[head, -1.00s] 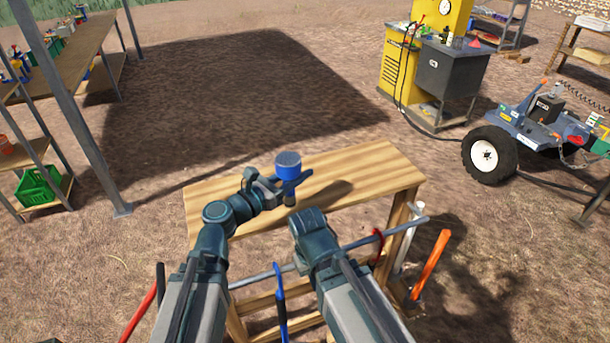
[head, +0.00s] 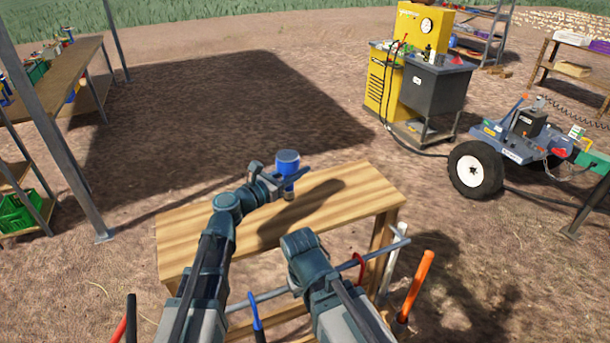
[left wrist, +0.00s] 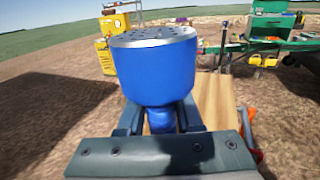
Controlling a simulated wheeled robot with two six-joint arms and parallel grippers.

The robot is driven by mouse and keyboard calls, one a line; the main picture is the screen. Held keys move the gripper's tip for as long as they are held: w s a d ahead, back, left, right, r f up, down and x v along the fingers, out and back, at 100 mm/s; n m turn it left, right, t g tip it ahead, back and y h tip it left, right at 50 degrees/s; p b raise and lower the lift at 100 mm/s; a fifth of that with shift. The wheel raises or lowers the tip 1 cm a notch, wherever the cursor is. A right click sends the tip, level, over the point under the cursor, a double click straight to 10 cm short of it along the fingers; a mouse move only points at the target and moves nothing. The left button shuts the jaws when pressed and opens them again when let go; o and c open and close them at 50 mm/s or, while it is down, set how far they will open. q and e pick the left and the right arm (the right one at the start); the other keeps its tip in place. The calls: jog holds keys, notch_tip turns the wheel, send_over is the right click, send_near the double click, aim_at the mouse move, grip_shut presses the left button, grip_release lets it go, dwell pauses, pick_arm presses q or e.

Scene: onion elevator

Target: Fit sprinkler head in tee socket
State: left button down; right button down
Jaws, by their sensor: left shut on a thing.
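The sprinkler head (head: 287,160) is a blue cup with a grey perforated top. My left gripper (head: 279,183) is shut on it and holds it upright above the wooden bench. In the left wrist view the sprinkler head (left wrist: 157,75) fills the middle, with its narrow blue neck between the fingers of my left gripper (left wrist: 160,120). A grey pipe (head: 385,250) with a red ring runs along the near side of the bench. I cannot make out the tee socket. My right arm reaches toward the bench's near edge, but its gripper fingers do not show.
The wooden bench (head: 345,190) has a clear top. A yellow machine with a grey cabinet (head: 437,83) stands at the back. A wheeled trailer (head: 510,150) is at the right. Shelves (head: 60,75) with containers stand at the left. Upright white and orange pipes (head: 418,280) stand by the bench's right side.

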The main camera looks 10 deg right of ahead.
pick_arm(q)
jog(key=w+f+b, duration=0.1)
jog(key=w+d+f+b, duration=0.1)
jog(key=f+b, duration=0.1)
jog(key=shift+w+d+f, duration=0.1)
jog(key=shift+d+f, duration=0.1)
jog(key=shift+f, duration=0.05)
jog(key=shift+a+f+b, duration=0.15)
jog(key=shift+a+b, duration=0.05)
jog(key=shift+b, duration=0.3)
jog(key=shift+d, duration=0.15)
jog(key=shift+f, duration=0.15)
jog(key=c, duration=0.6)
grip_release()
